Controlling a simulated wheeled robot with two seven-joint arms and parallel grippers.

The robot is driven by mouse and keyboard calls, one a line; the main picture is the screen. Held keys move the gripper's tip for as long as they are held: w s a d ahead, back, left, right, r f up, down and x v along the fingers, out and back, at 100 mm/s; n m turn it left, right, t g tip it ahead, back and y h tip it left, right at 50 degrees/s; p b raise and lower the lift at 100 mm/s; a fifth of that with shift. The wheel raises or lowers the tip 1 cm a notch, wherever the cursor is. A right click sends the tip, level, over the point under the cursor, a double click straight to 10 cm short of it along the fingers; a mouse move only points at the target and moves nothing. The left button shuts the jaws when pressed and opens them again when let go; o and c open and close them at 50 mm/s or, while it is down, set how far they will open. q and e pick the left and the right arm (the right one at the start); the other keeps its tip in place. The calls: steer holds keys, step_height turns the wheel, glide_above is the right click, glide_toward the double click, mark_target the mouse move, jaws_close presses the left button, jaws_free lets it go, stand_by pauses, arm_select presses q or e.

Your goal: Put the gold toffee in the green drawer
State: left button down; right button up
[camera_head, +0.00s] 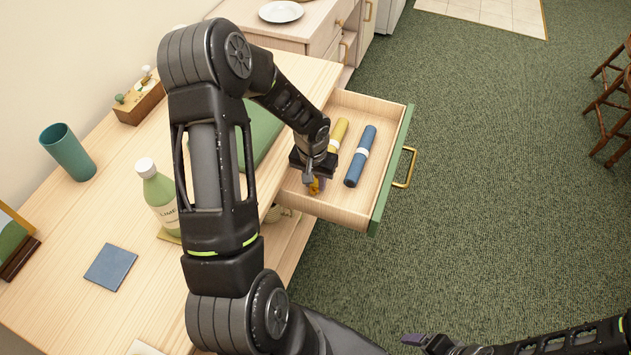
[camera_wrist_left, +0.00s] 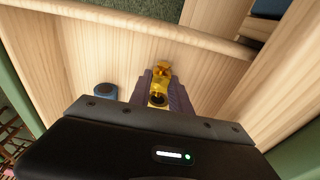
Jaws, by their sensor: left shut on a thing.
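The gold toffee (camera_head: 314,188) is small and shiny, and it is low inside the open green-fronted drawer (camera_head: 392,165), near its front-left corner in the head view. My left gripper (camera_head: 315,182) reaches down into the drawer and is shut on the toffee. In the left wrist view the gold toffee (camera_wrist_left: 162,72) sits between the two grey-purple fingers of my left gripper (camera_wrist_left: 163,92). I cannot tell whether the toffee touches the drawer floor. My right gripper (camera_head: 415,340) is at the bottom edge of the head view, mostly cut off.
A yellow roll (camera_head: 339,134) and a blue roll (camera_head: 360,156), both white-banded, lie in the drawer. The drawer has a brass handle (camera_head: 406,168). A green bottle (camera_head: 160,195), teal cup (camera_head: 68,152) and blue coaster (camera_head: 111,267) are on the wooden top.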

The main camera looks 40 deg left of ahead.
arm_select(q)
steer(key=shift+f, duration=0.35)
steer(key=shift+f, duration=0.2)
steer(key=c, duration=1.2)
jaws_free()
steer(key=shift+r, duration=0.1)
step_height(320, 180, up, 12)
steer(key=s+b, duration=0.1)
steer(key=shift+s+d, duration=0.15)
steer(key=shift+d, duration=0.05)
